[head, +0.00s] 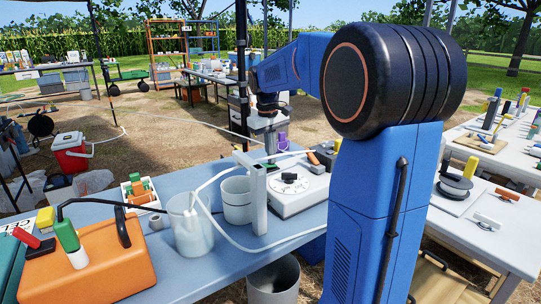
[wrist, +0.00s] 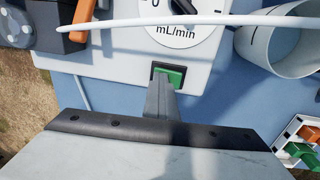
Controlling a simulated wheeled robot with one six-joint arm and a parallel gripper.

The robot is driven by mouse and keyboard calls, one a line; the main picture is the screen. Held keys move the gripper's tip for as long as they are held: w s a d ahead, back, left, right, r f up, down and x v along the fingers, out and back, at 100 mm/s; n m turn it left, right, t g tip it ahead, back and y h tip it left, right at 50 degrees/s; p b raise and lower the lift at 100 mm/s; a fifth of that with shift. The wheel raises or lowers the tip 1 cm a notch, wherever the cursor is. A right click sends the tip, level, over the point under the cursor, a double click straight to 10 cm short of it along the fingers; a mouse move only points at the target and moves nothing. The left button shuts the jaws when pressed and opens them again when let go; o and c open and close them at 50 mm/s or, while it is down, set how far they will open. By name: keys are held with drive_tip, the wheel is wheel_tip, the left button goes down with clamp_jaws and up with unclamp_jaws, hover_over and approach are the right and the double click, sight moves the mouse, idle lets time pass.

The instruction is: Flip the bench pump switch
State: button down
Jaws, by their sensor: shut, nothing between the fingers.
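The bench pump (head: 305,198) is a white box on the blue bench, with a round dial marked mL/min (wrist: 178,31) in the wrist view. Its switch (wrist: 174,77) is a green rocker in a dark frame at the pump's edge, below the dial.
A clear beaker (head: 190,228) with tubing and a grey cup (head: 237,203) stand left of the pump. A white post (head: 258,205) stands close in front. White tubing (wrist: 130,23) crosses over the dial. An orange case (head: 110,262) sits at the bench's left end.

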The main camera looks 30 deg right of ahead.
sight(265, 165)
drive_tip(key=shift+s+a+f, duration=0.1)
drive_tip(key=shift+a+f, duration=0.05)
drive_tip(key=shift+f, duration=0.25)
drive_tip(key=shift+a, duration=0.75)
drive_tip(key=shift+r, duration=0.15)
wheel_tip(265, 165, up, 14)
drive_tip(key=a, duration=0.1)
drive_tip(key=shift+r, duration=0.2)
idle(0.4)
